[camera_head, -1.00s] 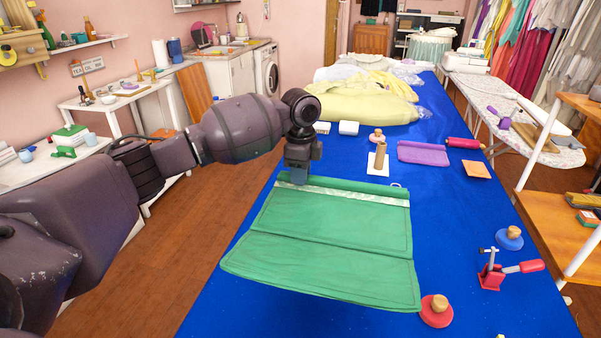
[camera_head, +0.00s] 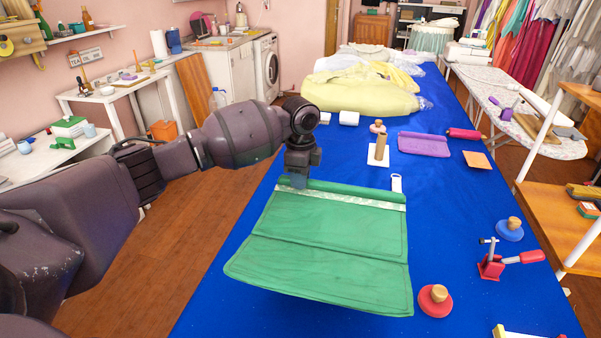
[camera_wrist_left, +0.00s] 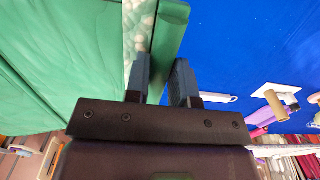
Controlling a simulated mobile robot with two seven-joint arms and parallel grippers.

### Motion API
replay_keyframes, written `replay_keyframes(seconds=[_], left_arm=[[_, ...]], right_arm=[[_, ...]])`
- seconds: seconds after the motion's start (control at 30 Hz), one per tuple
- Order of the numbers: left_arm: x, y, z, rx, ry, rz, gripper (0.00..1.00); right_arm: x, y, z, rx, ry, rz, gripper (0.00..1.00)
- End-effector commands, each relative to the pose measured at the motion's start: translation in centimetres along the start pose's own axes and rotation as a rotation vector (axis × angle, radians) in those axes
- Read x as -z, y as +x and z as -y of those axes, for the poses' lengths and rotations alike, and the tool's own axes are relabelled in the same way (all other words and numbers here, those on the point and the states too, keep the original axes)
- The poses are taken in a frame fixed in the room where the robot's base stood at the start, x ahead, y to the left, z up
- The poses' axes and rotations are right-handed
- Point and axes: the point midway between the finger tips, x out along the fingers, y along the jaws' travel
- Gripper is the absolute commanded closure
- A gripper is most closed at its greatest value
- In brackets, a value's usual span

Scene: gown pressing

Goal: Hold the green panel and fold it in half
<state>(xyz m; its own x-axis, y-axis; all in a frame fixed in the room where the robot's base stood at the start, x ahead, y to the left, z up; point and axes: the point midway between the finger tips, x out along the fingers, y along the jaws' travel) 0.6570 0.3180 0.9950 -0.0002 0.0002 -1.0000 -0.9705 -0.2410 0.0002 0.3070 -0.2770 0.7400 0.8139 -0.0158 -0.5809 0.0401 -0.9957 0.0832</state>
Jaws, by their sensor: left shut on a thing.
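The green panel (camera_head: 325,245) lies spread on the blue table, with a crease across its middle and a pale patterned strip near its far edge. Its far edge is a rounded green roll (camera_head: 350,193). My left gripper (camera_head: 298,180) is at the left part of that far edge, pointing down. In the left wrist view, the fingers (camera_wrist_left: 160,85) sit on either side of the green roll (camera_wrist_left: 168,45), with the patterned strip (camera_wrist_left: 138,25) beside it. The gripper is shut on the panel's edge. My right gripper is not in view.
A white tag-like piece (camera_head: 396,183) lies by the panel's far right corner. A red disc with a wooden knob (camera_head: 435,300) is close to its near right corner. A red clamp (camera_head: 491,266), blue knobbed disc (camera_head: 509,230) and purple cloth (camera_head: 424,145) lie right. Yellow fabric (camera_head: 360,92) is piled behind.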

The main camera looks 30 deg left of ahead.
Motion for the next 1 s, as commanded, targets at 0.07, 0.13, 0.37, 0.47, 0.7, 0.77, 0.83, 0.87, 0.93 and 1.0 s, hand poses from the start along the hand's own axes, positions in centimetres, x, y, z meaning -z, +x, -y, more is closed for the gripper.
replay_keyframes(seconds=[0.07, 0.13, 0.37, 0.47, 0.7, 0.77, 0.83, 0.87, 0.93, 1.0], left_arm=[[0.0, 0.5, 0.0, -0.001, 0.000, 0.000, 1.00], [0.0, 0.8, 0.0, -0.001, 0.000, 0.000, 1.00], [0.0, 1.9, 0.0, -0.001, 0.000, -0.001, 1.00], [0.0, 2.4, 0.0, -0.002, 0.001, -0.001, 1.00], [0.1, 3.6, -0.1, -0.001, 0.001, 0.000, 1.00], [0.0, 3.8, 0.0, -0.001, 0.001, 0.000, 1.00], [0.0, 4.2, 0.0, -0.001, 0.001, 0.000, 1.00], [0.0, 4.3, 0.0, 0.000, 0.001, 0.000, 1.00], [0.0, 4.7, 0.0, 0.000, 0.001, 0.000, 1.00], [0.0, 5.0, 0.0, -0.001, 0.001, 0.000, 1.00]], right_arm=[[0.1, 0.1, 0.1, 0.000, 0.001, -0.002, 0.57], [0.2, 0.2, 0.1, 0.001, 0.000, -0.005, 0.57], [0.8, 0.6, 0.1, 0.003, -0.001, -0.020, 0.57], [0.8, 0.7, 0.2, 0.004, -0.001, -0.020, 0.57], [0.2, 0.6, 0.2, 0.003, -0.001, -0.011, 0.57], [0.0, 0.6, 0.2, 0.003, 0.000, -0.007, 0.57], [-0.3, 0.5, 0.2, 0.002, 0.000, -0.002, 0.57], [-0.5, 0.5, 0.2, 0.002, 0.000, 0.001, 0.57], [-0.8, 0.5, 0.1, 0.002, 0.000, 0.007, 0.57], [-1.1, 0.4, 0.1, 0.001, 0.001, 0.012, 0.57]])
